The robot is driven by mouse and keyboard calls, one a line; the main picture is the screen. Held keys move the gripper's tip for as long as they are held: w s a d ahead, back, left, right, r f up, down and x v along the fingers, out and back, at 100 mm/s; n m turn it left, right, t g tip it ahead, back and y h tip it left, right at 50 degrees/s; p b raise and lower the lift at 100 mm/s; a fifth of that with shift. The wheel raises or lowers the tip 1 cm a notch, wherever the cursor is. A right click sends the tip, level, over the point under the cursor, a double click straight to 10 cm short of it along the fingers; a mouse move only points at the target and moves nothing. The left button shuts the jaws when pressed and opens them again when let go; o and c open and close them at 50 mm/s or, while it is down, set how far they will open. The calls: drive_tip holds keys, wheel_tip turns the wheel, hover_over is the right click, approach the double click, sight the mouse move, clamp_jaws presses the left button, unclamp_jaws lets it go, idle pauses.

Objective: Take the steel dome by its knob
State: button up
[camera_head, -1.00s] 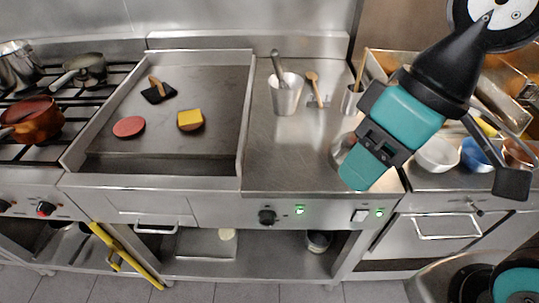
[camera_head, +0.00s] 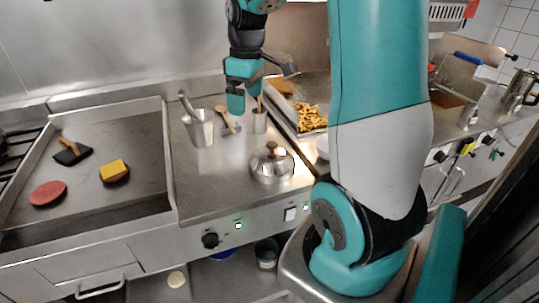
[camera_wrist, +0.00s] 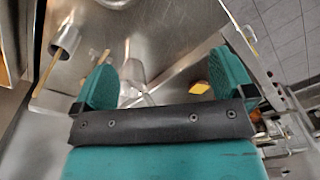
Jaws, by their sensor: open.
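The steel dome (camera_head: 271,167) stands on the steel counter in the head view, right of the griddle and near the counter's front edge. Its dark knob (camera_head: 271,147) points up and is in plain view. My gripper (camera_head: 236,108) points down in the head view, above the back of the counter, behind and left of the dome and apart from it. In the wrist view its two teal fingers (camera_wrist: 164,80) are wide apart with nothing held between them.
A steel cup with a utensil (camera_head: 200,130) and a smaller cup (camera_head: 259,121) stand close to my gripper, with a wooden spoon (camera_head: 228,124) between them. The griddle (camera_head: 140,150) lies left, holding a patty (camera_head: 47,193) and cheese (camera_head: 114,170). Fries (camera_head: 311,117) lie behind right.

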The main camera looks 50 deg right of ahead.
hover_over(272, 144)
drive_tip(key=f, duration=0.2)
drive_tip(key=shift+m+g, duration=0.3)
wheel_tip(272, 144, down, 10)
drive_tip(key=shift+s+d+f+p, duration=0.15)
drive_tip(key=shift+f+p, duration=0.1)
drive_tip(key=shift+p, duration=0.9)
drive_tip(key=shift+w+f+p, duration=0.15)
drive_tip(key=shift+f+p, duration=0.35)
drive_tip(key=shift+f, duration=0.95)
drive_tip(key=shift+w+f+p, duration=0.1)
drive_tip(key=shift+f+p, duration=0.4)
drive_tip(key=shift+f, duration=0.9)
drive_tip(key=shift+s, duration=0.1)
drive_tip(key=c, duration=1.8)
